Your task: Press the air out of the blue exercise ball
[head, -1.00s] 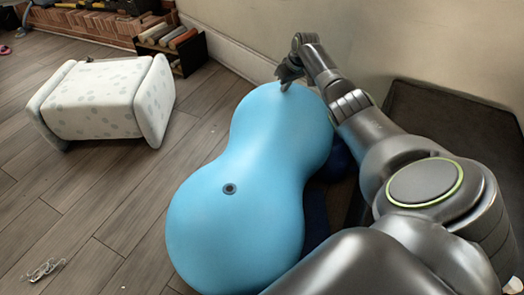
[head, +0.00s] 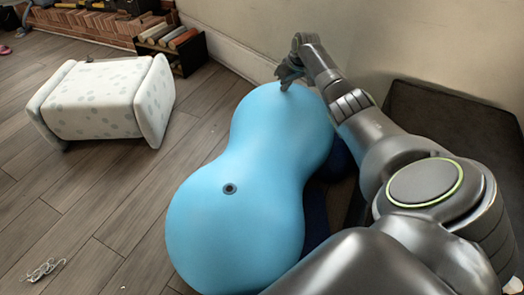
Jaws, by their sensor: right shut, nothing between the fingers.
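The blue exercise ball (head: 245,190) is peanut-shaped, with two round lobes and a narrower waist. It lies on the wooden floor in the middle of the head view and looks full and rounded. A dark round valve (head: 230,188) shows on top of its near lobe. My right gripper (head: 284,85) is shut and empty at the top edge of the far lobe, fingers pointing down. I cannot tell whether the fingertips touch the ball. My right arm covers part of the ball's right side. My left gripper is not in view.
A white spotted footstool (head: 100,100) stands on the floor at left. A log rack (head: 172,45) and brick hearth (head: 90,25) are at the back. The wall (head: 350,30) is close behind the ball. A dark mat or panel (head: 450,125) lies at right. Floor at lower left is mostly clear.

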